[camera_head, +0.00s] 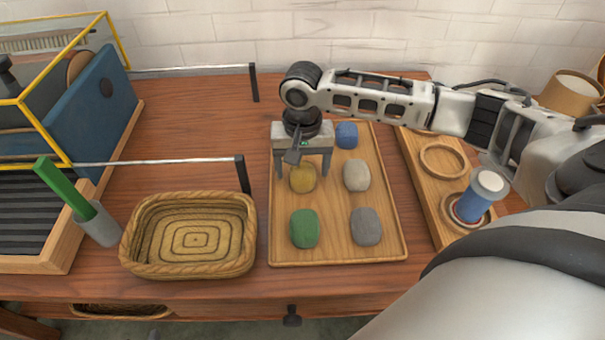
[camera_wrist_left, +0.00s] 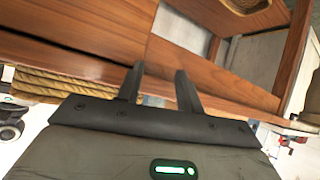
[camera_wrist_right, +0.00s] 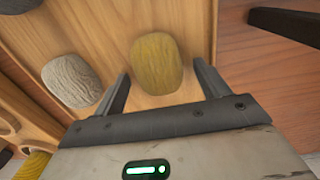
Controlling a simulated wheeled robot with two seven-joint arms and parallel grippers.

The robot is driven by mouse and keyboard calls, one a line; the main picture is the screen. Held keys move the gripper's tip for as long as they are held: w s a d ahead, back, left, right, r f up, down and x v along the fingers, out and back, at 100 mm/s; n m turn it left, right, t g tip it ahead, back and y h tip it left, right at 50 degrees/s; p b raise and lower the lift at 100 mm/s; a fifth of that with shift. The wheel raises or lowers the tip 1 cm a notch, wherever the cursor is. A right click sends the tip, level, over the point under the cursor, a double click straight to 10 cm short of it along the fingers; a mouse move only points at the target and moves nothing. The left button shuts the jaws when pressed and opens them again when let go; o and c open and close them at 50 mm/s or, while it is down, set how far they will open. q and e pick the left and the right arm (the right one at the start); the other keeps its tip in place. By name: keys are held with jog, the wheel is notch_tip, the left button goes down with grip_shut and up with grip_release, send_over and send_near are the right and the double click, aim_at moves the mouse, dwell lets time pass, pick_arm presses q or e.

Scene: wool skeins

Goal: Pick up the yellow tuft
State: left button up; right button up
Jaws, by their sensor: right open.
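The yellow tuft (camera_head: 303,181) lies on the wooden tray (camera_head: 334,255), in the left column of tufts. My right gripper (camera_head: 302,170) is open above it and points down, one finger to each side. In the right wrist view the yellow tuft (camera_wrist_right: 158,63) shows just beyond and between the open fingertips (camera_wrist_right: 161,75); the jaws are not closed on it. In the left wrist view my left gripper (camera_wrist_left: 158,76) has its fingers apart, with nothing visible between them. The left gripper is out of the head view.
Green (camera_head: 304,228), grey (camera_head: 366,226), pale (camera_head: 356,175) and blue (camera_head: 346,135) tufts share the tray. A woven basket (camera_head: 247,260) stands left of it. A wooden board with a blue spool (camera_head: 470,206) is at right. A thin rail (camera_head: 150,162) ends near the basket.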

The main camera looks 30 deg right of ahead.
jog(key=c, duration=1)
jog(key=shift+r, duration=0.1)
